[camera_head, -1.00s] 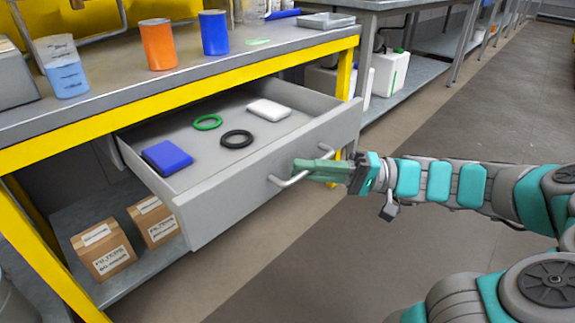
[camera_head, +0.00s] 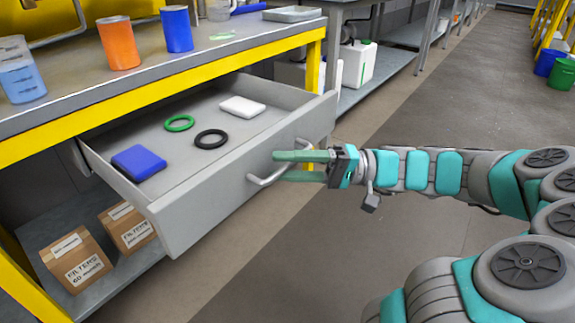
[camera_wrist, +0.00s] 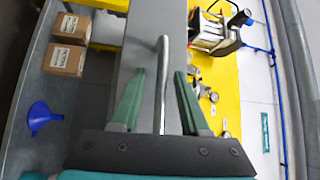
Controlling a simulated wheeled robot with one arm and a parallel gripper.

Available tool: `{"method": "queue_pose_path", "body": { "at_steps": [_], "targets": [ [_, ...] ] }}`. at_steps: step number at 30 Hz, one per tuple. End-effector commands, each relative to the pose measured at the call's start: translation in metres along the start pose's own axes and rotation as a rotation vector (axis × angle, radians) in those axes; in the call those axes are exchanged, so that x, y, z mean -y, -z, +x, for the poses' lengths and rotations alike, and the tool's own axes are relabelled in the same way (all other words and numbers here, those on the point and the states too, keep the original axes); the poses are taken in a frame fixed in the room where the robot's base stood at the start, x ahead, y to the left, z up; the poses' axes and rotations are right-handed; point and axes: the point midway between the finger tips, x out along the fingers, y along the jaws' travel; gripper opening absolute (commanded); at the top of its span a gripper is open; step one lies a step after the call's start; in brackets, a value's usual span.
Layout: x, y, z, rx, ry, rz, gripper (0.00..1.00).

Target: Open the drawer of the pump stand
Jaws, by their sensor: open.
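The grey drawer (camera_head: 215,184) of the yellow-framed stand (camera_head: 60,128) is pulled out, its inside showing. It holds a blue box (camera_head: 139,162), a green ring (camera_head: 179,123), a black ring (camera_head: 210,139) and a white box (camera_head: 242,107). A bar handle (camera_head: 262,181) is on the drawer front. My gripper (camera_head: 276,166) is open at the handle. In the wrist view, the handle (camera_wrist: 162,85) runs between the two spread green fingers, with gaps on both sides.
Cardboard boxes (camera_head: 75,262) sit on the lower shelf. The floor (camera_head: 420,235) before the drawer is clear apart from my arm.

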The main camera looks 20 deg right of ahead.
Motion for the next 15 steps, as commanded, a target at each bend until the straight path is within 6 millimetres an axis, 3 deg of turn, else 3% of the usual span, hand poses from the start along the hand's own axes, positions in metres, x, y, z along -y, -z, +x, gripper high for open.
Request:
{"method": "queue_pose_path", "body": {
  "at_steps": [8, 15],
  "targets": [
    [0.001, 0.001, -0.006, -0.001, 0.001, -0.001, 0.45],
    [0.001, 0.002, -0.038, -0.005, -0.001, -0.002, 0.45]
  ]
}}
